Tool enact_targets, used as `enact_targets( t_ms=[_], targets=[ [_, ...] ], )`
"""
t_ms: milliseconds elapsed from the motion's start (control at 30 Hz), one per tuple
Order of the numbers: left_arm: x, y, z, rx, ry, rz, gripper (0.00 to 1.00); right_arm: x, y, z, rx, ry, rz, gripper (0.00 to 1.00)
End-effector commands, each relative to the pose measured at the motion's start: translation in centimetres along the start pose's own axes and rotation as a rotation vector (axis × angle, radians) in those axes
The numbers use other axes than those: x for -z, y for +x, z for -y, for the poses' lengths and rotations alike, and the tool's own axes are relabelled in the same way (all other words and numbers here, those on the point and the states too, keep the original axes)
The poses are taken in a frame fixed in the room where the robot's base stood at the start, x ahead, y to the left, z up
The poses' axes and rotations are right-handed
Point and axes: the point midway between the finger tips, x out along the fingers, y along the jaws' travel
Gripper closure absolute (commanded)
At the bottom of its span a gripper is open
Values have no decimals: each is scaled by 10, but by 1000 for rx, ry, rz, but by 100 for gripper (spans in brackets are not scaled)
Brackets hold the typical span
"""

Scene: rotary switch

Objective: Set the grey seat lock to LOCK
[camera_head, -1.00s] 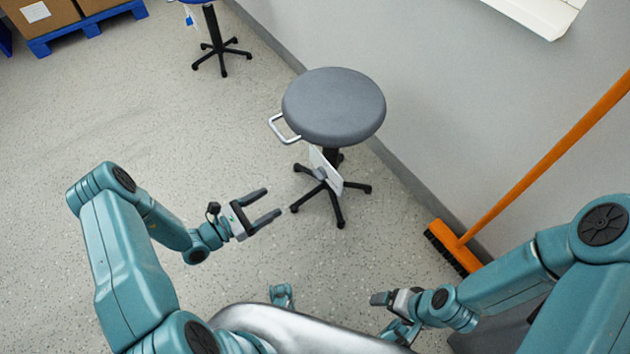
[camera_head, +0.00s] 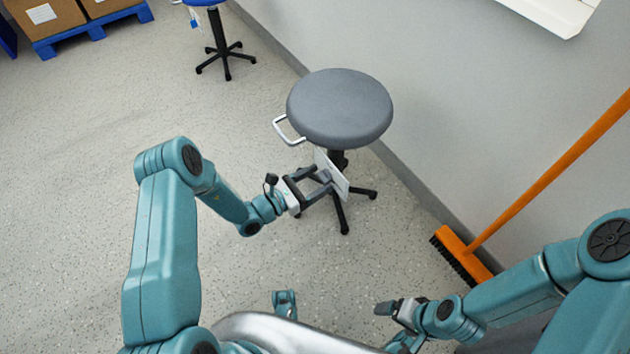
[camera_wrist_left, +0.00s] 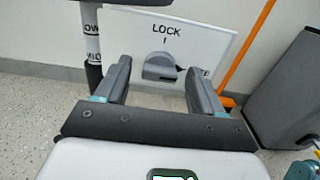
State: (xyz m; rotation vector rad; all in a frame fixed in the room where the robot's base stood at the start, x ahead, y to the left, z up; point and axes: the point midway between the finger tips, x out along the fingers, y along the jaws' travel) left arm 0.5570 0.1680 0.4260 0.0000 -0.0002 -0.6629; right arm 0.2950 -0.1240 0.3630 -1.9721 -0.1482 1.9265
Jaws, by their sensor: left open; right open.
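The grey seat lock (camera_wrist_left: 160,67) is a rounded knob on a white plate (camera_wrist_left: 128,32) under the grey stool seat (camera_head: 340,105). In the left wrist view, LOCK is printed above it with a short tick. A dark mark at the knob's right side points right, toward a label mostly hidden by a finger. My left gripper (camera_head: 323,178) is open at the plate (camera_head: 341,181), its fingers on either side of the knob in the wrist view; I cannot tell whether they touch it. My right gripper (camera_head: 385,308) is low at the right, away from the stool.
An orange broom (camera_head: 463,250) leans on the wall at the right. A blue stool (camera_head: 216,30) and a blue pallet with boxes (camera_head: 45,48) stand further back. A metal handle (camera_head: 283,130) sticks out left of the seat. The floor at the left is clear.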

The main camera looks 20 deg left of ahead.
Motion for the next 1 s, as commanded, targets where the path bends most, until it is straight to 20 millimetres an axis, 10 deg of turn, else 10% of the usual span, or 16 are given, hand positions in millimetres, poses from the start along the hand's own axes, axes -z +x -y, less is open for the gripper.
enact_targets(
  t_ms=[100,267,1000],
  targets=[
    [0,0,0,0,0,0,38,0,0,0,0,0,0,12],
    [0,-1,0,0,0,0,88,0,0,0,0,-1,0,12],
    [0,-1,-1,-1,-323,-1,88,-2,-7,4,1,-6,4,12]
  ],
)
